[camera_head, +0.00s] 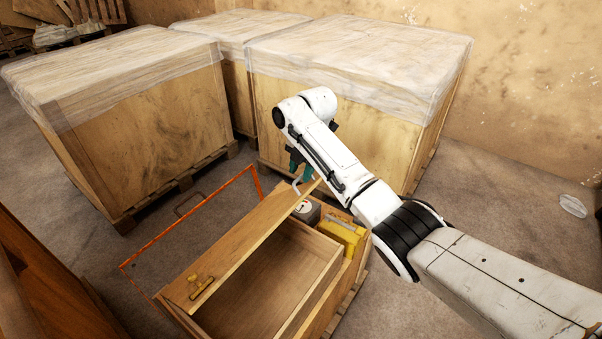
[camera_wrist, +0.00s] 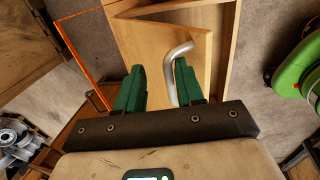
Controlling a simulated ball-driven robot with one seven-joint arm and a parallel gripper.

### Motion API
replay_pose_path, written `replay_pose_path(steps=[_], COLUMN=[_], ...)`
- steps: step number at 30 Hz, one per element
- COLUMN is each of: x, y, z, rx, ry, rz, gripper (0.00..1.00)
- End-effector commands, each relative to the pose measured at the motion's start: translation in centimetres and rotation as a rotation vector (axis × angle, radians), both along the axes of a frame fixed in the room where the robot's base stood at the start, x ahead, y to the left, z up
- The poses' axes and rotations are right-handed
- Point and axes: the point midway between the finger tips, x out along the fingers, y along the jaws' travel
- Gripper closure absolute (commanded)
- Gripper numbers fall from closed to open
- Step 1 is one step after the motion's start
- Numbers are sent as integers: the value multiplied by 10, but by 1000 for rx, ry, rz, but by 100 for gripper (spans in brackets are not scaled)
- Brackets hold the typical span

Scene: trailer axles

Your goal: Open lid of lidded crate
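The wooden lidded crate (camera_head: 334,262) sits at the bottom middle of the head view, with its inside showing. Its lid (camera_head: 243,240) stands partly raised and tilted, with a brass latch (camera_head: 201,286) at the near end. A silver bent handle (camera_head: 297,187) is at the lid's far end; the wrist view shows it too (camera_wrist: 180,50). My gripper (camera_wrist: 158,88) has two green fingers with a clear gap between them. The handle's lower end lies at the inner side of the right finger; whether they touch is unclear. The head view shows the fingers (camera_head: 296,162) just above the handle.
A yellow case (camera_head: 341,233) and a grey round-faced device (camera_head: 307,211) sit in the crate's far end. An orange-edged frame (camera_head: 178,224) extends left of the lid. Large wrapped crates (camera_head: 350,130) stand behind. Open floor (camera_head: 500,210) lies to the right.

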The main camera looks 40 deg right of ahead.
Motion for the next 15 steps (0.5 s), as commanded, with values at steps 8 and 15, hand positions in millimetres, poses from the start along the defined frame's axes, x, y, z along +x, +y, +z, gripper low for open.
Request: replay_pose_path(steps=[8,15], x=[1,9], y=[-1,2], z=[3,15], rx=[-2,-2], ry=[-4,-4], rz=[-1,0], gripper=[64,64])
